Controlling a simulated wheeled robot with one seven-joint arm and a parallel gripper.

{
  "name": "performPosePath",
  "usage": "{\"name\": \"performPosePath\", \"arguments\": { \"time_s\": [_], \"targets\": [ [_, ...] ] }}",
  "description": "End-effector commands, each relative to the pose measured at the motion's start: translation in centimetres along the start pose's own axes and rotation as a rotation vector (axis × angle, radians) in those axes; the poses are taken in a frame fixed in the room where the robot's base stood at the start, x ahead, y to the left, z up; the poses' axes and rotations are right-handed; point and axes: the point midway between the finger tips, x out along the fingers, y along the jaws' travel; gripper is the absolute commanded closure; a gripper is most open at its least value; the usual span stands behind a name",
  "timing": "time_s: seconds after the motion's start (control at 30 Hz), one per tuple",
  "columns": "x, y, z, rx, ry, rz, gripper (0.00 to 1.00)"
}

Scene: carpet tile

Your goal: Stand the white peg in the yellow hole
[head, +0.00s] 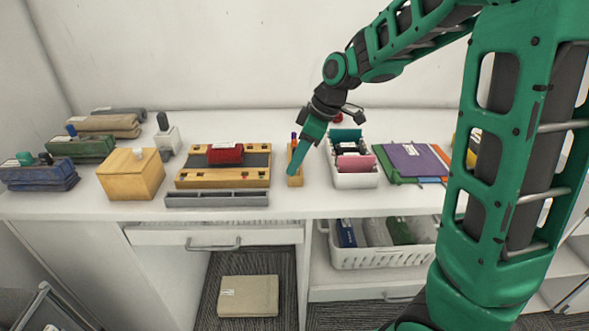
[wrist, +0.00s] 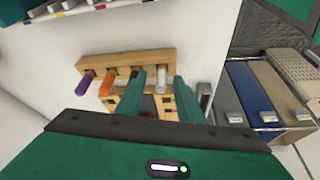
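A wooden rack (wrist: 140,59) shows in the wrist view and, partly behind my gripper, in the head view (head: 295,181). A purple peg (wrist: 84,85) and an orange peg (wrist: 107,84) stand in it on the left. The white peg (wrist: 161,82) is at the right part of the rack. My gripper (wrist: 160,92) has its two green fingers apart, one on each side of the white peg, with gaps visible. In the head view my gripper (head: 294,169) points down at the rack. I cannot make out a yellow hole in either view.
A wooden tray (head: 185,181) with a red block (head: 225,153) stands left of the rack, with a grey trough (head: 217,199) in front. A white bin (head: 354,180) stands close on the right. A yellow box (head: 131,178) is farther left. A white basket (head: 384,257) sits below the counter.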

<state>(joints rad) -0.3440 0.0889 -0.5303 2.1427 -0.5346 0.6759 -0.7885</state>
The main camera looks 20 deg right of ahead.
Motion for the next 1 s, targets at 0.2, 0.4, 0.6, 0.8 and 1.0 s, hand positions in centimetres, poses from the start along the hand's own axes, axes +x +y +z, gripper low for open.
{"name": "performPosePath", "arguments": {
  "time_s": [0.2,0.4,0.6,0.8,1.0],
  "targets": [
    [0.7,0.0,0.0,0.000,0.000,0.000,0.66],
    [0.7,0.0,0.0,0.000,0.000,0.000,0.88],
    [0.7,0.0,0.0,0.000,0.000,0.000,1.00],
    [0.6,0.0,0.0,0.000,0.000,0.000,1.00],
    [-0.4,0.0,-0.4,0.000,0.002,0.002,1.00]
  ]
}}
